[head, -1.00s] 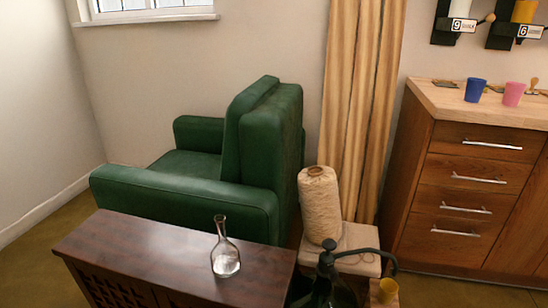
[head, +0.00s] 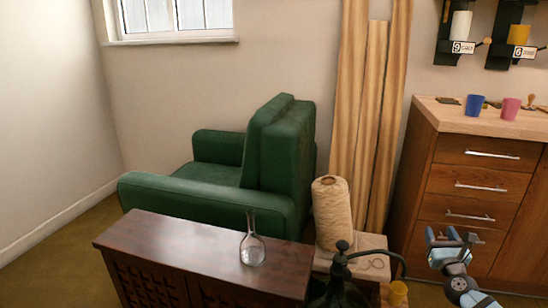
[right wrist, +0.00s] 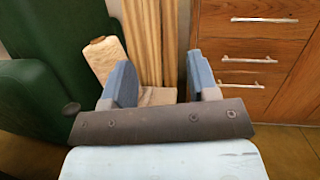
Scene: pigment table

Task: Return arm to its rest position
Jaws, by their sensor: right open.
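My right gripper (head: 452,238) shows at the lower right of the head view, in front of the wooden drawer cabinet (head: 470,172). Its two blue fingers stand apart with nothing between them. In the right wrist view the fingers of my right gripper (right wrist: 160,85) are also spread and empty, with the planks and cabinet behind them. My left gripper is in neither view.
A dark wooden cabinet (head: 190,255) bears a glass flask (head: 252,248). A green armchair (head: 215,195) stands behind it. A twine spool (head: 332,212), a dark pump bottle (head: 340,285) and a yellow cup (head: 397,293) stand near my right gripper. Blue (head: 475,104) and pink (head: 511,108) cups stand on the drawer cabinet.

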